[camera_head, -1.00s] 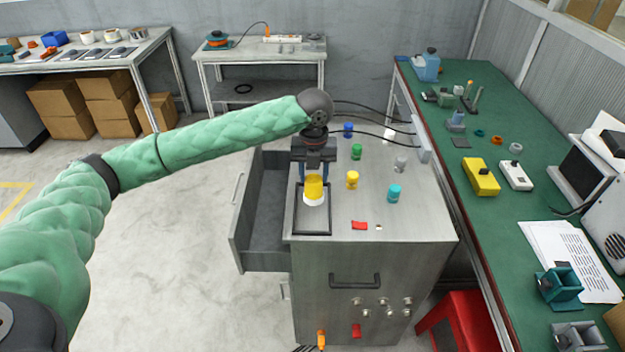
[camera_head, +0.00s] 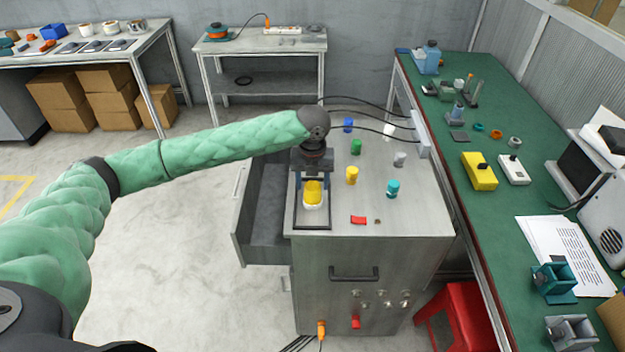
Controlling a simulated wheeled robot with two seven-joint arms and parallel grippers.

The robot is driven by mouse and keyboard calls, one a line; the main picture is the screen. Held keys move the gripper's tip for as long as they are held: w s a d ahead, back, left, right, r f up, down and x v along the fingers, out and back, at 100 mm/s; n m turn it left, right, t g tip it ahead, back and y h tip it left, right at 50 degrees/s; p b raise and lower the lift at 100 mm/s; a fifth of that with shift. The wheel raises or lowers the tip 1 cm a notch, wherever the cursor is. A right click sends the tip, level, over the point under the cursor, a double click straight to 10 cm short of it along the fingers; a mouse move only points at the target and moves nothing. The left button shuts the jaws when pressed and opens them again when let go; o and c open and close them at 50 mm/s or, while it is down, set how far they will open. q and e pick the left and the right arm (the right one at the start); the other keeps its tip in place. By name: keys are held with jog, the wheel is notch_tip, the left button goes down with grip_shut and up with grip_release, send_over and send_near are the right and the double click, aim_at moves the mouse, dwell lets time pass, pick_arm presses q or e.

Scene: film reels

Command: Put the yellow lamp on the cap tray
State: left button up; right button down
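A yellow lamp (camera_head: 313,188) with a white lower part is between the fingers of my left gripper (camera_head: 313,182). The gripper points down and looks shut on the lamp, which is upright. The lamp shows over the cap tray (camera_head: 313,227), a dark-rimmed rectangle at the front left of the grey cabinet top. Whether the lamp's bottom touches the tray I cannot tell. The gripper and lamp hide part of the tray. My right gripper is not in view.
On the cabinet top stand another yellow piece (camera_head: 351,175), a teal one (camera_head: 392,188), a green one (camera_head: 356,146), a blue one (camera_head: 348,124) and a grey one (camera_head: 399,159). A red piece (camera_head: 358,220) lies near the front. An open drawer (camera_head: 262,210) sticks out left.

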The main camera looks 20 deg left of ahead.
aim_at(313, 185)
pick_arm(q)
jog(key=shift+o, duration=0.5)
jog(key=shift+r, duration=0.2)
jog(key=shift+r+b, duration=0.35)
jog(key=shift+b, duration=0.05)
notch_tip(313, 185, up, 3)
jog(key=shift+f+b, duration=0.2)
jog(key=shift+b, duration=0.5)
notch_tip(313, 185, up, 9)
jog(key=b, duration=0.3)
jog(key=shift+f, duration=0.2)
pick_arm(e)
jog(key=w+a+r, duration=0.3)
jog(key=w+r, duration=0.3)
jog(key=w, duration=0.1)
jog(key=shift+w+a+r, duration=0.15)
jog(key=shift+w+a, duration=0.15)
pick_arm(q)
jog(key=shift+f, duration=0.1)
